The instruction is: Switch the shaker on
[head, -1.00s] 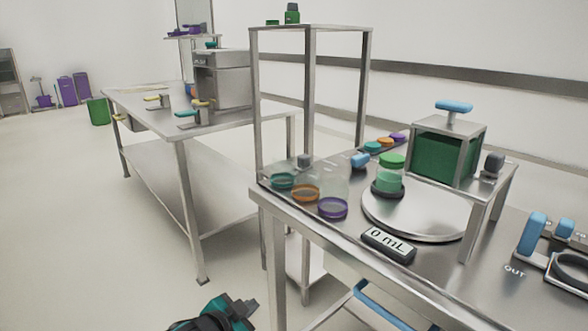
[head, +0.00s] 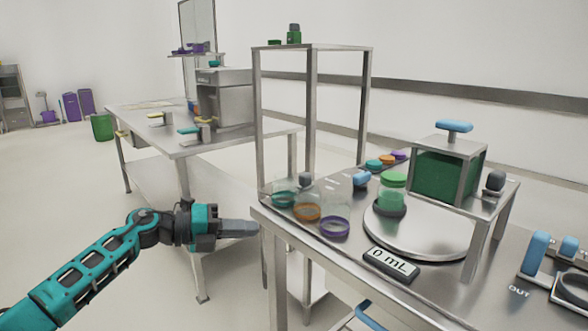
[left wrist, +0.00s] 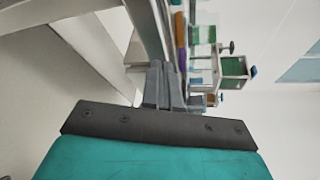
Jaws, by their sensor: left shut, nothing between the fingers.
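I cannot tell for certain which device is the shaker. A round steel plate (head: 430,238) on the near table carries a green-lidded jar (head: 392,190) on a dark base. A steel box-shaped machine (head: 225,98) stands on the far table, with a teal-handled lever (head: 190,131) and a yellow-handled lever (head: 157,119) in front of it. My left gripper (head: 256,229) is shut and empty, beside the near table's left corner and left of the jars. Its closed fingers (left wrist: 163,86) also show in the left wrist view. My right gripper is out of view.
The near table (head: 335,262) also holds clear jars with coloured rings, a "0 mL" display (head: 391,264) and a green tank (head: 447,175). A tall steel frame (head: 312,110) rises at its back left. Open floor (head: 60,200) lies left of the far table (head: 135,115).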

